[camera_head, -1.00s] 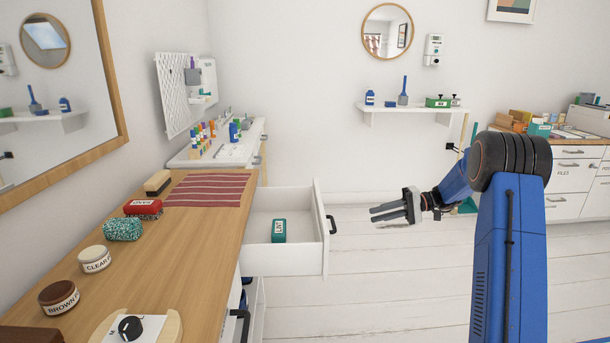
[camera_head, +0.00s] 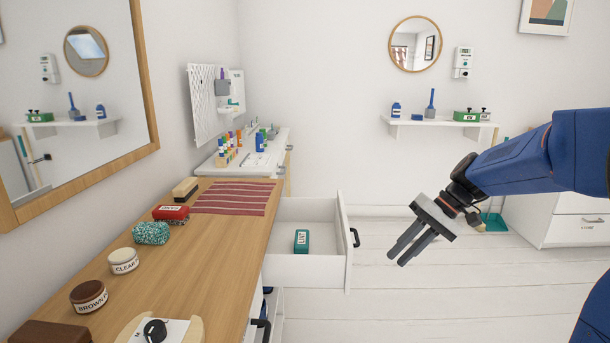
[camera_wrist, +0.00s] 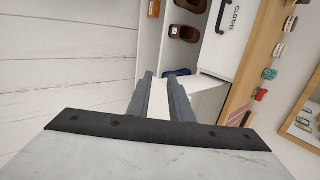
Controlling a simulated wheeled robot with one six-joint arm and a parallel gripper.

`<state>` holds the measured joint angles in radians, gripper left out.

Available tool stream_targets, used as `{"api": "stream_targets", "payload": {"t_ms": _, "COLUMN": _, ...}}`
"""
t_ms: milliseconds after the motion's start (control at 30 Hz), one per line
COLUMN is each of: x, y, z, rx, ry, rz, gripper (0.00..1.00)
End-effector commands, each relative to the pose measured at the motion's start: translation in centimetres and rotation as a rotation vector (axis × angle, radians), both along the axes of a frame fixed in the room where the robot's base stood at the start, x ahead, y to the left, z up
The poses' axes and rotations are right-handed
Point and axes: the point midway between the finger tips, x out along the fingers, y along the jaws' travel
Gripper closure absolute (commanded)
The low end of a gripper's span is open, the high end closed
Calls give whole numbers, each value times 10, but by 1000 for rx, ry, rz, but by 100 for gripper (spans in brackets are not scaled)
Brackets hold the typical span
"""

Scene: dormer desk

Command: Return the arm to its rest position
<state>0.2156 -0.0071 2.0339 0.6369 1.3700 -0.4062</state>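My gripper (camera_head: 397,260) hangs in free air right of the open drawer, with its two fingers pointing down and left. In the wrist view, the two fingers (camera_wrist: 160,90) stand apart with nothing held between them. My blue arm reaches in from the right edge of the head view and is bent above the floor.
The open white drawer (camera_head: 345,240) holds a teal labelled item (camera_head: 301,241). The wooden desk (camera_head: 215,265) carries tins, brushes and a striped cloth (camera_head: 236,198). A wall shelf (camera_head: 440,124) and a white cabinet (camera_head: 575,225) stand behind. Bare floor (camera_head: 400,310) lies below my gripper.

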Motion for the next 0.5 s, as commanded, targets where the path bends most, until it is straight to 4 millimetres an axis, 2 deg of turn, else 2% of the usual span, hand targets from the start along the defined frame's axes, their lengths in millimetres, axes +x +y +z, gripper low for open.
{"api": "stream_targets", "payload": {"t_ms": 100, "x": -33, "y": 3, "z": 4, "rx": -76, "ry": -25, "rz": -3, "gripper": 81}}
{"api": "stream_targets", "payload": {"t_ms": 500, "x": -130, "y": -3, "z": -1, "rx": -321, "ry": -135, "rz": -30, "gripper": 81}}
